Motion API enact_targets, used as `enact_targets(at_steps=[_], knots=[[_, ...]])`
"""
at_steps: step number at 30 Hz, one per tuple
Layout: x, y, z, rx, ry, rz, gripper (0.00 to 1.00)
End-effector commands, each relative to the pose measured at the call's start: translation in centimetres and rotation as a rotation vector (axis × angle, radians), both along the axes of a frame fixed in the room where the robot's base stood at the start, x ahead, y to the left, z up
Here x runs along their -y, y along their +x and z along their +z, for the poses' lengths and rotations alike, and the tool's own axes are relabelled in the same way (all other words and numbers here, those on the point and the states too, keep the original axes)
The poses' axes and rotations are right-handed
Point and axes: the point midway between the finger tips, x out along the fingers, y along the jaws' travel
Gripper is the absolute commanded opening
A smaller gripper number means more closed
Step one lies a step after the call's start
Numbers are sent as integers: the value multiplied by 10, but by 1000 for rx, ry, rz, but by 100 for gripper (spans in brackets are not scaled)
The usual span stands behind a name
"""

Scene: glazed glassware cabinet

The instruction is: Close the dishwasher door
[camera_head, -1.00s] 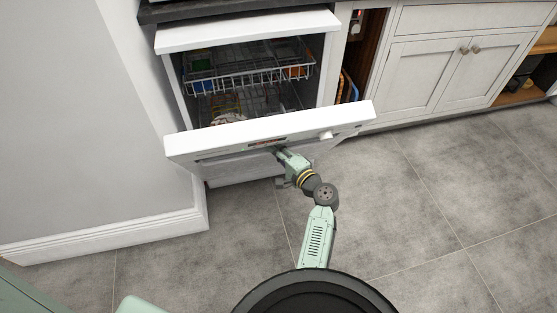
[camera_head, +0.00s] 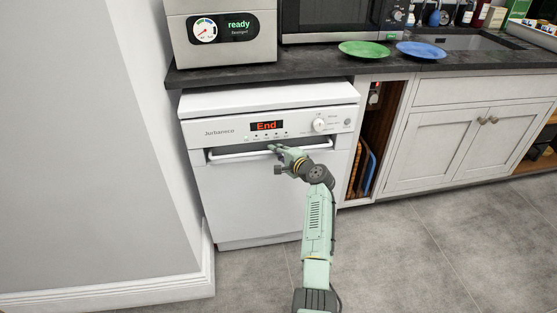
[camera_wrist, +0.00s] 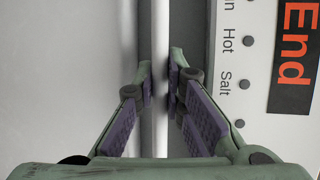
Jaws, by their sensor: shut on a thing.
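The white dishwasher (camera_head: 240,195) stands under the counter in the head view. Its door is upright and appears flush with the front, so the racks are hidden. The display (camera_head: 267,126) on its panel reads "End", and it also shows in the wrist view (camera_wrist: 296,57). A horizontal bar handle (camera_head: 235,156) runs below the panel. My gripper (camera_head: 275,149) is at the middle of the handle. In the wrist view my gripper (camera_wrist: 160,82) has its purple-padded fingers on both sides of the handle bar (camera_wrist: 161,35), shut on it.
The dark counter (camera_head: 330,64) above carries a grey appliance (camera_head: 222,32) with a "ready" display, a microwave (camera_head: 330,15), a green plate (camera_head: 363,49) and a blue plate (camera_head: 421,50). A wall (camera_head: 90,150) is close on the left. An open niche with boards (camera_head: 365,172) is on the right. The floor in front is clear.

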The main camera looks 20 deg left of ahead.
Motion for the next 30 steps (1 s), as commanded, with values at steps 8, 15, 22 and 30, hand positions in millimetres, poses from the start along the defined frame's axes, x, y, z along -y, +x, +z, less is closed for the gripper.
enact_targets(at_steps=[8, 15, 22, 30], knots=[[-2, 6, 5, 12, 2, -9, 0], [-3, 6, 7, 15, 2, -9, 13], [-3, 5, 5, 10, 2, -6, 20], [-2, 4, 3, 7, 1, -5, 20]])
